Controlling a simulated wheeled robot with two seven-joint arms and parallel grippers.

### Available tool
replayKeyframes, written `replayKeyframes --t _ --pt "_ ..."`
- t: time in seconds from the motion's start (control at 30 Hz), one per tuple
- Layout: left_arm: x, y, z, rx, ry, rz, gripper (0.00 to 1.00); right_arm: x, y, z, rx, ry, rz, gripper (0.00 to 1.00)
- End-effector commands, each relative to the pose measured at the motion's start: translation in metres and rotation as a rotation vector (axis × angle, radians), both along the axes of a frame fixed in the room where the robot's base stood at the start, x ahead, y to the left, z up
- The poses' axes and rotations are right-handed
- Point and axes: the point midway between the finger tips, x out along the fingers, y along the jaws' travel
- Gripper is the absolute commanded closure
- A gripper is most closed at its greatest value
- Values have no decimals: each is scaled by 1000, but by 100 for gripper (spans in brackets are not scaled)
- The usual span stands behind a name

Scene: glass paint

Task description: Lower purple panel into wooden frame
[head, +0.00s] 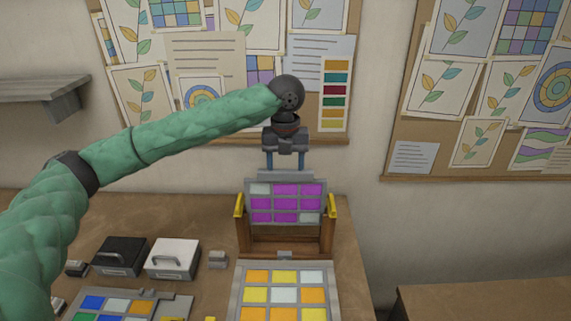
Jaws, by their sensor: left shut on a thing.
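The purple panel (286,204) is a grey-framed grid of purple and pale panes. It stands upright between the posts of the wooden frame (326,239), which have yellow tops. The panel's lower edge is above the frame's bottom board, and I cannot tell how far it sits in any slots. My left gripper (286,167) is directly above the panel, shut on its grey top edge, with the fingers pointing down. My right gripper is not in view.
A yellow and orange panel (284,294) lies in front of the frame. A blue, green and orange panel (118,306) is at the front left. A black box (120,256) and a white box (173,258) stand left of the frame. Pinboards hang on the wall behind.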

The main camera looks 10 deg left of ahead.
Motion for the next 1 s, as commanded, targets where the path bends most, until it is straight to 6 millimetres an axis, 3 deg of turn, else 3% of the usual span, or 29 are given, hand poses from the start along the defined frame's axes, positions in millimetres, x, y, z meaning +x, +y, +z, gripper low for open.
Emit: replayKeyframes --t 1.0 --pt "0 0 -30 0 0 0 68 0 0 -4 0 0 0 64"
